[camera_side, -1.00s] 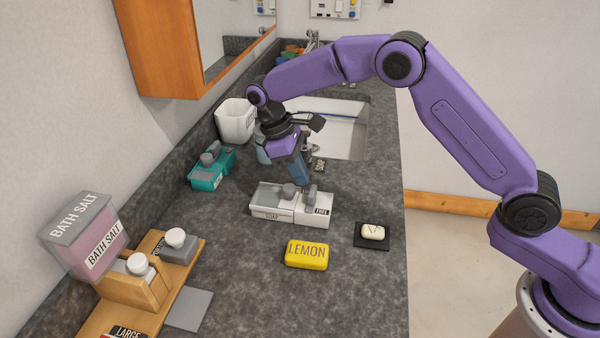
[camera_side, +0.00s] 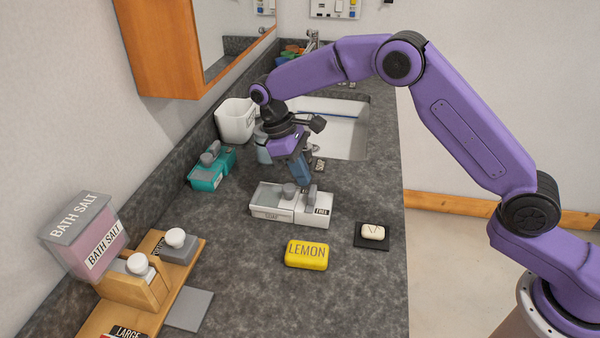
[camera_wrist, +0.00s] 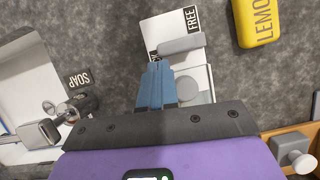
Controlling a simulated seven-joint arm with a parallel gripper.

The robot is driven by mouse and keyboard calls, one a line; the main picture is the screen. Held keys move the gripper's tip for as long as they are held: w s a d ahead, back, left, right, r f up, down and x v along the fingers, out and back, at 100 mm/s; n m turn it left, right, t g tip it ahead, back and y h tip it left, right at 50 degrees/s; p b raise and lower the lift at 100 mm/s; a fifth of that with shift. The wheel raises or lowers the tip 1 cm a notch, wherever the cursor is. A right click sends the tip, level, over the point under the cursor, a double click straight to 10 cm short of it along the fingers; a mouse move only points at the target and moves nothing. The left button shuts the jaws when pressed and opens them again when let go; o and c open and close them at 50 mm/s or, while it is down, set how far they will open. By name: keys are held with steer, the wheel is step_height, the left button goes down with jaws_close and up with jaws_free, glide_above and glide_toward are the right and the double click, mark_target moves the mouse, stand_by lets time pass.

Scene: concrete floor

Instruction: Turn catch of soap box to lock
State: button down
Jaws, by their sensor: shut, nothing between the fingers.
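The white soap box (camera_side: 272,207) lies on the dark counter, with a "FREE" label (camera_side: 322,211) on its right part. A grey knob (camera_side: 289,190) and an upright grey catch (camera_side: 310,193) stand on its top. In the wrist view the catch (camera_wrist: 181,45) is a grey bar lying across the box, beside the "FREE" label (camera_wrist: 191,20). My gripper (camera_side: 304,184) is shut, with blue fingers pointing down at the catch; in the wrist view its fingertips (camera_wrist: 157,66) are just left of and below the bar. I cannot tell whether they touch it.
A yellow lemon soap (camera_side: 306,255) lies in front of the box. A white soap on a dark mat (camera_side: 372,244) lies to the right. A teal box (camera_side: 208,172) stands behind left, and the sink (camera_side: 345,133) is behind. A wooden stand (camera_side: 150,285) is front left.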

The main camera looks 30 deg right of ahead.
steer(key=shift+d+m, duration=0.25)
steer(key=shift+m, duration=0.45)
steer(key=m, duration=0.1)
steer(key=d+m+y, duration=0.1)
steer(key=m, duration=0.1)
steer(key=m+g+y, duration=0.1)
steer(key=shift+s+d+m, duration=0.15)
steer(key=shift+d+m, duration=0.15)
steer(key=shift+m, duration=0.1)
steer(key=m+y, duration=0.1)
steer(key=m, duration=0.1)
steer(key=s+d+m+y, duration=0.1)
steer(key=m, duration=0.2)
steer(key=shift+d, duration=0.15)
steer(key=m, duration=0.1)
steer(key=s+m+y, duration=0.1)
steer(key=m, duration=0.1)
steer(key=m+t, duration=0.1)
steer(key=shift+s+d+m+y, duration=0.2)
steer(key=shift+d+m+y, duration=0.1)
steer(key=shift+d, duration=0.05)
steer(key=shift+a, duration=0.1)
